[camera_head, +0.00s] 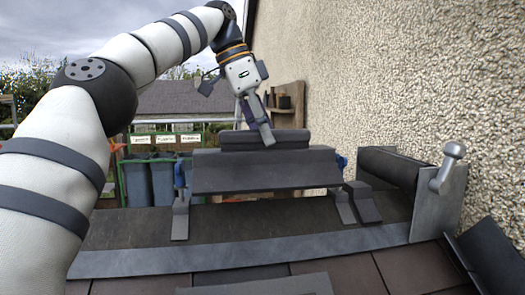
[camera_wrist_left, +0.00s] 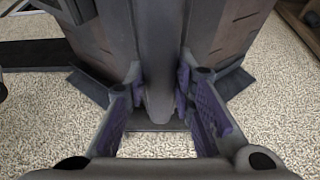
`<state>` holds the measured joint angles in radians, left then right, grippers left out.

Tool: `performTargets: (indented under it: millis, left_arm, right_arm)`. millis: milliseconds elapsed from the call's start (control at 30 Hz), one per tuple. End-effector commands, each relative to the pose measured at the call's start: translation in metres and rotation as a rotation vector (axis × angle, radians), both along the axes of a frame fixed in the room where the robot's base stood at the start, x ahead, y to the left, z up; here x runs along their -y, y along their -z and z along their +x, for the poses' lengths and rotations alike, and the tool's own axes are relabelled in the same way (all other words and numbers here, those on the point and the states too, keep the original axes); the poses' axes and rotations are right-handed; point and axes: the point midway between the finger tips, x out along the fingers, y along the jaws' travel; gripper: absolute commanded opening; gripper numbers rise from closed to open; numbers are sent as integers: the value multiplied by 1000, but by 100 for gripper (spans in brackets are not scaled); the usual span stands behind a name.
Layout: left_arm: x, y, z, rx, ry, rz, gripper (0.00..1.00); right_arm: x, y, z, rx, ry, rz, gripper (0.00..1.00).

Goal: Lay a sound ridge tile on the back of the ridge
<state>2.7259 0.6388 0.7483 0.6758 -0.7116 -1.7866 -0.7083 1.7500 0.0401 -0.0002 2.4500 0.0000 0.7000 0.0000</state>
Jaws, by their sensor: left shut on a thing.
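A dark grey ridge tile (camera_head: 262,176) with a raised roll (camera_head: 262,141) along its top is in the middle of the head view. My left gripper (camera_head: 267,136) comes down on the roll from above and is shut on it. In the left wrist view, the purple-padded fingers (camera_wrist_left: 162,100) stand on either side of the grey roll (camera_wrist_left: 156,60). I cannot tell whether the tile rests on anything. The dark ridge (camera_head: 300,222) runs across below it. My right gripper is not in view.
A metal plate with a ball-ended knob (camera_head: 450,165) stands at the right, beside a dark rolled piece (camera_head: 390,166). Metal brackets (camera_head: 181,217) stand at the left and right below the tile. A pebbledash wall (camera_head: 400,70) closes the right side. Bins (camera_head: 136,180) are behind at left.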

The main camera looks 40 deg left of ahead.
Motion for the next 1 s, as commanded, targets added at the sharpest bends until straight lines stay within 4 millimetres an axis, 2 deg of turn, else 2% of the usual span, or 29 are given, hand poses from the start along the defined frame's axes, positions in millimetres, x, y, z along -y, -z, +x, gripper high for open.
performTargets:
  millis: [67,200,367,500,600,967,1000]
  left_arm:
    - [1,5,-4,14,5,-4,0]
    - [1,27,-4,14,5,-3,0]
    - [1,45,-3,14,4,-3,0]
    - [1,69,-3,14,3,-3,0]
    - [1,79,-2,16,2,-3,0]
    - [1,83,-1,13,2,-1,0]
    - [1,85,-2,8,1,0,32]
  right_arm:
    - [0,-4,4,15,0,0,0]
    - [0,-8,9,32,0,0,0]
    - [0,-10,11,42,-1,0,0]
    - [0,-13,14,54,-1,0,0]
    - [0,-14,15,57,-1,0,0]
    - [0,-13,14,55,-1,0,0]
    - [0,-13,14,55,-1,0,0]
